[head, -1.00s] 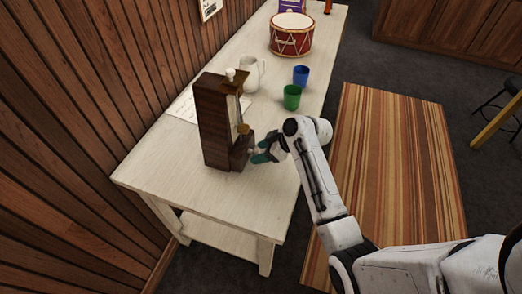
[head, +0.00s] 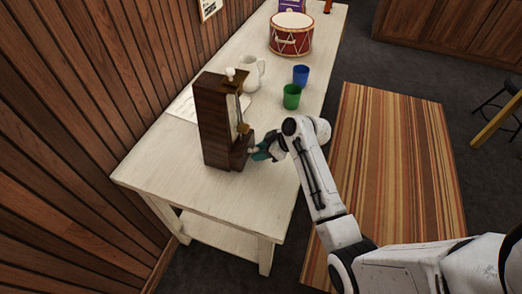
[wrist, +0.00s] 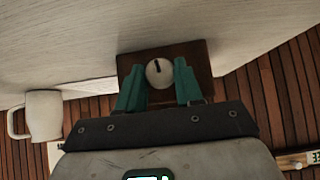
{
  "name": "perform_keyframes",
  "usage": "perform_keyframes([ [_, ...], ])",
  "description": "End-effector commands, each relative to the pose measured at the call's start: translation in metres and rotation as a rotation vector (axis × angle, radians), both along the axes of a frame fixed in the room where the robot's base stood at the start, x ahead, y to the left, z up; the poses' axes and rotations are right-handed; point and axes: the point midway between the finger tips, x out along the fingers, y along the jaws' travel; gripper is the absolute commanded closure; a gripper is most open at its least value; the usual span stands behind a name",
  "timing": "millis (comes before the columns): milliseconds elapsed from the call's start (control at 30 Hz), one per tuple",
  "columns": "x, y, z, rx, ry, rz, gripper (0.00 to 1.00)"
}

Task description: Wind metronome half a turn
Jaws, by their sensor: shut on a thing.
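The metronome (head: 217,125) is a tall dark wooden case standing upright on the white table, with a pendulum rod on its right face. In the wrist view its dark brown side (wrist: 195,57) faces me, with a round pale winding knob (wrist: 159,73) bearing a dark mark. My gripper (head: 257,151) is at the lower right side of the metronome in the head view. In the wrist view its two teal fingers (wrist: 160,82) are on either side of the knob and shut on it. The fingers hide part of the knob's edge.
A white pitcher (head: 252,73), a green cup (head: 291,96), a blue cup (head: 300,75) and a red drum (head: 292,34) stand farther back on the table (head: 160,175). A paper sheet (head: 183,106) lies behind the metronome. The table's near end is clear.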

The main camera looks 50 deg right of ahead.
Motion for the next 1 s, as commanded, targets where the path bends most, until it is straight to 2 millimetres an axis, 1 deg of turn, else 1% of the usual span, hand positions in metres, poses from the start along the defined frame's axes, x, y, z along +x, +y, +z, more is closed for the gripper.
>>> perform_keyframes([
  [200, 0.0014, -0.0027, 0.0013, 0.113, 0.040, -0.001, 0.95],
  [467, 0.0009, -0.0019, 0.0001, 0.125, 0.045, 0.000, 0.95],
  [500, 0.0009, -0.0019, 0.0001, 0.125, 0.045, 0.000, 0.62],
  [700, 0.0009, -0.0018, 0.0001, 0.124, 0.045, -0.001, 0.42],
  [733, 0.0008, -0.0018, 0.0000, 0.124, 0.045, -0.001, 0.41],
  [1000, -0.0005, -0.0026, 0.0013, 0.125, 0.044, -0.001, 0.41],
])
